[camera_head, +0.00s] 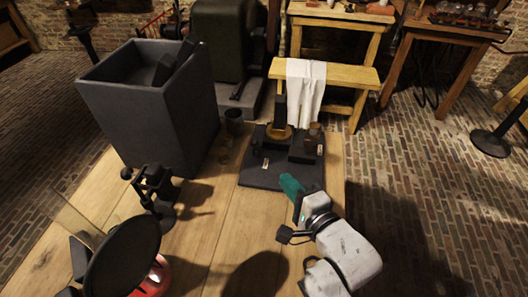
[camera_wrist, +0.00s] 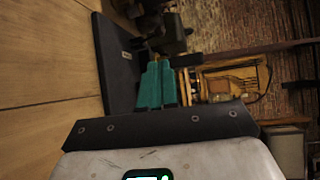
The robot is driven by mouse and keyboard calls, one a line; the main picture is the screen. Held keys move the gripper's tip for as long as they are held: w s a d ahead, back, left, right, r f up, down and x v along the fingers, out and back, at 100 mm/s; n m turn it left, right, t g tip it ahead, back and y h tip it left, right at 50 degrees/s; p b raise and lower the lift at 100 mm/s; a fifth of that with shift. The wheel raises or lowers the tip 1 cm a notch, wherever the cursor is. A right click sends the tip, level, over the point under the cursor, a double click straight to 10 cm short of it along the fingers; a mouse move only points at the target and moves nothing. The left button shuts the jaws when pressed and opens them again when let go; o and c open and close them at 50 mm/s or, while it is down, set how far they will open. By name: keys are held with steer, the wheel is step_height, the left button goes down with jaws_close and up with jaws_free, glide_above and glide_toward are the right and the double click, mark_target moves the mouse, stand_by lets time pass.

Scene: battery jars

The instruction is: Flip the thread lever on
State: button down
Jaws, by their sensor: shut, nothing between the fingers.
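A dark board (camera_head: 262,180) lies on the wooden table and carries a dark upright device with a brass ring (camera_head: 279,132) and a small brown jar (camera_head: 314,131). Small white labels show on the board. I cannot tell which part is the thread lever; it is small or hidden. My gripper (camera_head: 290,184), with teal fingers, is shut and empty at the near right edge of the board, apart from the device. In the wrist view, the fingers (camera_wrist: 157,84) point at the board (camera_wrist: 118,62) and the dark device (camera_wrist: 166,34), seen sideways.
A large dark grey bin (camera_head: 150,115) stands at the table's back left. A black clamp-like stand (camera_head: 155,190) is at the left, and a dark cup (camera_head: 234,121) is left of the board. A wooden bench with a white cloth (camera_head: 306,88) stands behind.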

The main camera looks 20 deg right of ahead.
mark_target(256, 144)
steer(key=w, duration=0.4)
steer(key=w+f+p, duration=0.1)
steer(key=w, duration=0.4)
steer(key=w+f, duration=0.1)
steer(key=w, duration=0.3)
steer(key=shift+w+a, duration=0.3)
steer(key=shift+w, duration=0.1)
steer(key=shift+p, duration=0.35)
